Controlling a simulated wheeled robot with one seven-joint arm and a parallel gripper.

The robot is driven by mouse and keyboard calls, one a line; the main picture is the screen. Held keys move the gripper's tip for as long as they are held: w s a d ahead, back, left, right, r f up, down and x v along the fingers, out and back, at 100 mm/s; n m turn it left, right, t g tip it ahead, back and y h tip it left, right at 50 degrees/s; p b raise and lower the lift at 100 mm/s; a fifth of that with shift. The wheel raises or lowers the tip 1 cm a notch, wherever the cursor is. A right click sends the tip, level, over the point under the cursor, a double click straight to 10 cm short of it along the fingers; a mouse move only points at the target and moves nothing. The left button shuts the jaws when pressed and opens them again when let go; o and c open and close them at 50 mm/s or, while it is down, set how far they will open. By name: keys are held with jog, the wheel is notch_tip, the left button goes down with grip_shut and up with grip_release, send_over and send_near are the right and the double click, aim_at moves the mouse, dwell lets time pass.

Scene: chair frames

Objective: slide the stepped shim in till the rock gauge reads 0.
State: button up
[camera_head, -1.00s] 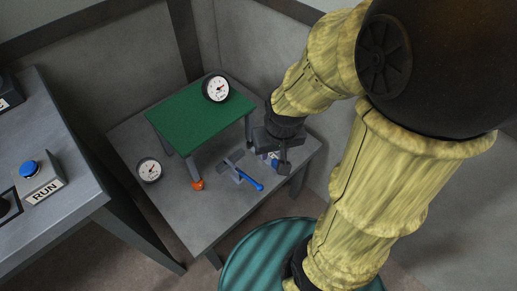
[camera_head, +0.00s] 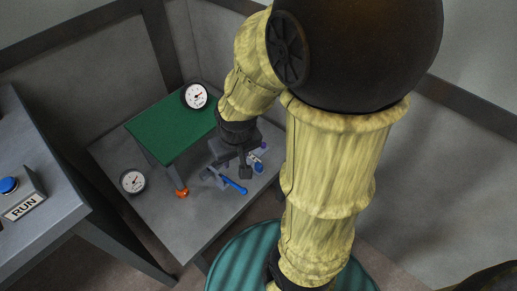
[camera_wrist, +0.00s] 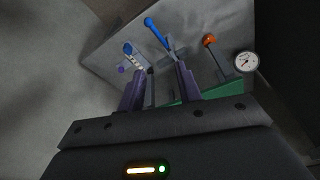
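A green seat (camera_head: 172,127) on grey legs stands on a grey table. One white dial gauge (camera_head: 195,96) is at its back corner; another dial gauge (camera_head: 133,181) lies at the table's left. I cannot read either dial. An orange piece (camera_head: 182,193) is at the foot of the near leg. My gripper (camera_wrist: 160,72) is open above the table, with nothing visibly held.
A small purple part (camera_wrist: 121,69) lies near the blue piece. A bench (camera_head: 50,219) with a blue button and RUN label (camera_head: 22,207) stands at the left. Grey walls close off the back. The table's front is clear.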

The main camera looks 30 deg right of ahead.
jog(key=w+d+f+n+g, duration=0.1)
jog(key=w+d+f+n, duration=0.1)
jog(key=w+d+f, duration=0.5)
jog(key=n+g+p, duration=0.2)
send_over(258, 164)
notch_tip(258, 164, down, 12)
jog(key=shift+s+d+r, duration=0.1)
jog(key=shift+b, duration=0.35)
notch_tip(258, 164, down, 8)
jog(key=b, duration=0.7)
jog(key=shift+f+b, duration=0.2)
jog(key=shift+b, duration=0.1)
jog(key=shift+c, duration=0.2)
jog(key=shift+r+p, duration=0.2)
jog(key=shift+p, duration=0.1)
grip_shut()
